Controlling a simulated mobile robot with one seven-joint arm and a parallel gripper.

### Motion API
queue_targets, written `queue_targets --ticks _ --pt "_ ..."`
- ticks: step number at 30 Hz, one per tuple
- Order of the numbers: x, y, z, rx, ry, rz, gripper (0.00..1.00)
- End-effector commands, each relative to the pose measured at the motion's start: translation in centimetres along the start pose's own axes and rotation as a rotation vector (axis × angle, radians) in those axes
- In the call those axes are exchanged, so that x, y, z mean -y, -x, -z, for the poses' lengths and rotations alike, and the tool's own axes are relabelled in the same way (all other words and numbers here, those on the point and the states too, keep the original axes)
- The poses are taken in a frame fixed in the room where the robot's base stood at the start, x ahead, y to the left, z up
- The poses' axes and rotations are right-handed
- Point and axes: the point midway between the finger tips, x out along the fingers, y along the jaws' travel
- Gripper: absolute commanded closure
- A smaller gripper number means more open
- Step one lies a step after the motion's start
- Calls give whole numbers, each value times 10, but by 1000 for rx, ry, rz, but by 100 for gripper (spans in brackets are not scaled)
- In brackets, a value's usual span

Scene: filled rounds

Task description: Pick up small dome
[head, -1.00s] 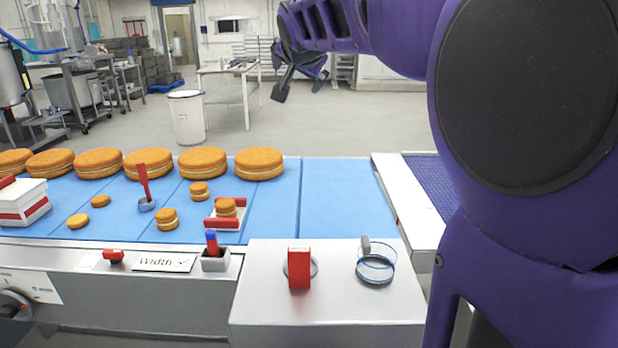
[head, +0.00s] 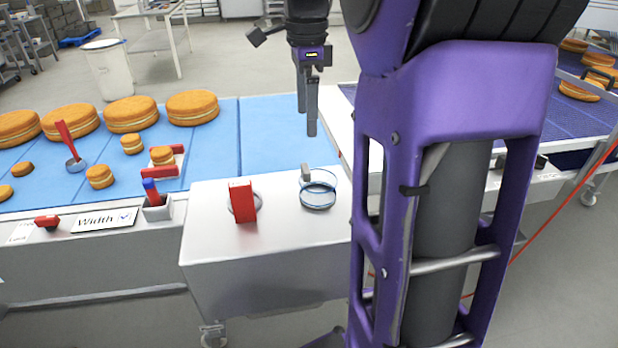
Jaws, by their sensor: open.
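Two small unfilled orange-brown rounds with domed tops lie on the blue belt at the far left. One small dome (head: 23,169) lies farther back; the other small dome (head: 5,192) is cut by the left picture edge. Nothing touches them. I cannot tell which one is meant. My gripper (head: 306,118) points down with its two fingers slightly apart, open and empty. It hangs over the right part of the belt, behind the white box and far to the right of both domes.
Several large filled rounds (head: 191,107) line the belt's back. Small filled rounds (head: 99,177), a red-handled ring tool (head: 66,142), a red-ended holder (head: 177,163), a red block (head: 242,202) and a clear blue-rimmed ring (head: 318,197) stand nearer. The belt's right part (head: 270,140) is clear.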

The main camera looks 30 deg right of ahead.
Motion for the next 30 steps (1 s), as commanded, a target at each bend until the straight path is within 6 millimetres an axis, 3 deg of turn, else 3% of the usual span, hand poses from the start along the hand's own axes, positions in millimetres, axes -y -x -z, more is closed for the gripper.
queue_targets --ticks 15,23,30 --pt "-3 -99 0 4 -4 -10 0" --pt "-2 -119 0 3 -5 -8 0" --pt "-3 -155 0 3 -4 -10 0"
